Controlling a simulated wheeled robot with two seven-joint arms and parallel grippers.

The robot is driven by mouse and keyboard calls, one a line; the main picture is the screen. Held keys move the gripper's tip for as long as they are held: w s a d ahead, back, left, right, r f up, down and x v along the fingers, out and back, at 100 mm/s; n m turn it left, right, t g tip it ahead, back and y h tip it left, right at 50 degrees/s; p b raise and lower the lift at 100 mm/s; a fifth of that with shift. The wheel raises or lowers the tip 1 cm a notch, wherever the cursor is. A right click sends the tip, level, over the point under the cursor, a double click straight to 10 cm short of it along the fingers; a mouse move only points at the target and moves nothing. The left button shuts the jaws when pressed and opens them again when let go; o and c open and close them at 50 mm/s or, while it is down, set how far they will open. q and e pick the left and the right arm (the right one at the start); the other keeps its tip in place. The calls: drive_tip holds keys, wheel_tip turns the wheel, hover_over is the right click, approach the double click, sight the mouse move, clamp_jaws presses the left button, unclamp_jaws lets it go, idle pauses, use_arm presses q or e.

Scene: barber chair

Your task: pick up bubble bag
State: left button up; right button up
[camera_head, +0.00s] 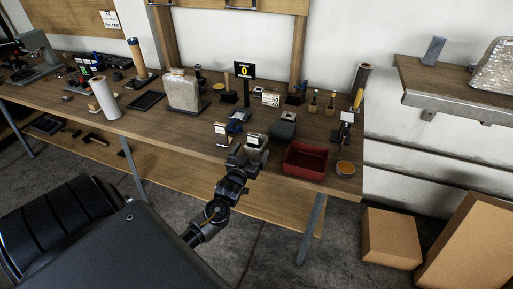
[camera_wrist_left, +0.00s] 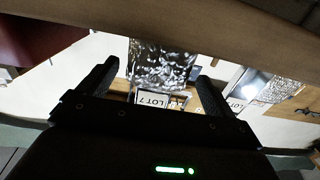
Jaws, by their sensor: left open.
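A clear, wrinkled bubble bag (camera_wrist_left: 162,62) shows in the left wrist view, in line with the gap between my left fingers, with a "LOT 7" label (camera_wrist_left: 152,99) at its lower edge. In the head view a small pale, greyish bag (camera_head: 256,141) sits at the table's front edge, right by my left gripper (camera_head: 243,152). My left gripper is open, and its two dark fingers (camera_wrist_left: 158,88) stand either side of the bag in the left wrist view. I cannot tell whether they touch it. My right gripper is not in view.
A red tray (camera_head: 305,160) stands just right of my left gripper on the wooden table (camera_head: 205,140). A large bag (camera_head: 184,90), a sign (camera_head: 244,71) and small tools stand behind. A black chair (camera_head: 95,240) is at front left; cardboard boxes (camera_head: 390,238) stand right.

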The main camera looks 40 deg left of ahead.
use_arm(q)
drive_tip(key=shift+w+a+r, duration=0.1)
drive_tip(key=shift+w+r, duration=0.05)
drive_tip(key=shift+w, duration=0.25)
drive_tip(key=x, duration=0.2)
drive_tip(key=p+x, duration=0.1)
drive_tip(key=x, duration=0.1)
drive_tip(key=shift+w+f, duration=0.25)
drive_tip(key=c, duration=0.9)
drive_tip(key=shift+c, duration=0.7)
drive_tip(key=shift+r, duration=0.15)
